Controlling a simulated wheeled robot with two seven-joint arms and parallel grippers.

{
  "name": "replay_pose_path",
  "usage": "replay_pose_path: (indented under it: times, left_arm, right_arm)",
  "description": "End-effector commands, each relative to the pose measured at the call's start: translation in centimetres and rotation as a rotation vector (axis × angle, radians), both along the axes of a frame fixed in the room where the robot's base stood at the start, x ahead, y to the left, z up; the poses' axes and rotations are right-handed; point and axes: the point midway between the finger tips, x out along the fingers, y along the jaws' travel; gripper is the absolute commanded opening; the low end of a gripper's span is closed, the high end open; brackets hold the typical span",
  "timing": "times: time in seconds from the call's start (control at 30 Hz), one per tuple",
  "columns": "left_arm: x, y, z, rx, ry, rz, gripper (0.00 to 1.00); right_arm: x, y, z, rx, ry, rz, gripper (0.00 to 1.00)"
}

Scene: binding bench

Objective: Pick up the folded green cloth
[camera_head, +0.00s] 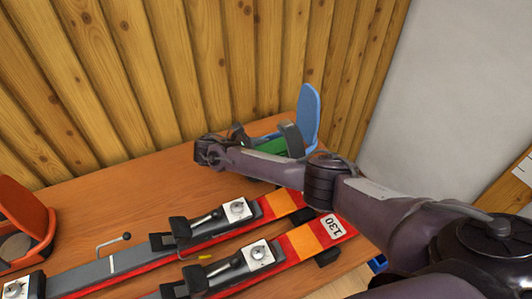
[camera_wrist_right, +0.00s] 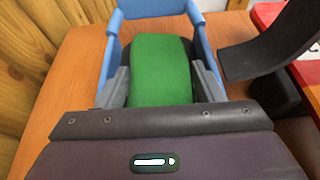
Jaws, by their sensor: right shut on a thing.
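The folded green cloth (camera_wrist_right: 160,72) lies between the two fingers of my right gripper (camera_wrist_right: 164,88) in the right wrist view. The fingers are shut on its sides. A blue bin (camera_wrist_right: 152,8) with raised side walls stands around and behind the cloth. In the head view the green cloth (camera_head: 272,146) shows only in part behind my right gripper (camera_head: 268,138), with the blue bin (camera_head: 308,112) just beyond. I cannot tell whether the cloth touches the bin's floor. My left gripper is not in view.
Red and orange skis (camera_head: 295,240) with bindings lie across the front of the wooden bench (camera_head: 130,200). An orange bin (camera_head: 28,212) stands at the left. A plank wall (camera_head: 180,70) closes the back. The bench between wall and skis is mostly clear.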

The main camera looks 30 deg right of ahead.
Motion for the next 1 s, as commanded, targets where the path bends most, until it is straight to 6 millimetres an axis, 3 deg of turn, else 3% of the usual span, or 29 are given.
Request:
replay_pose_path:
  times: [0.13,0.23,0.4,0.7,1.0]
  left_arm:
    - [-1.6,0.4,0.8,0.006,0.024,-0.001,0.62]
    - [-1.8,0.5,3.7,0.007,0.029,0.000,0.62]
    - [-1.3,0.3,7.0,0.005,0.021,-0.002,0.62]
    - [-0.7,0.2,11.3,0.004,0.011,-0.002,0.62]
    - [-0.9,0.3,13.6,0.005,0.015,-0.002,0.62]
  right_arm:
    - [0.1,-0.1,3.8,0.001,-0.006,0.001,0.39]
    - [0.0,0.0,7.5,0.001,-0.003,0.000,0.39]
    - [0.0,0.0,10.6,0.000,-0.001,0.000,0.39]
    - [0.0,0.0,14.8,0.000,-0.001,0.000,0.39]
    - [0.0,0.0,17.2,-0.001,0.000,0.001,0.39]
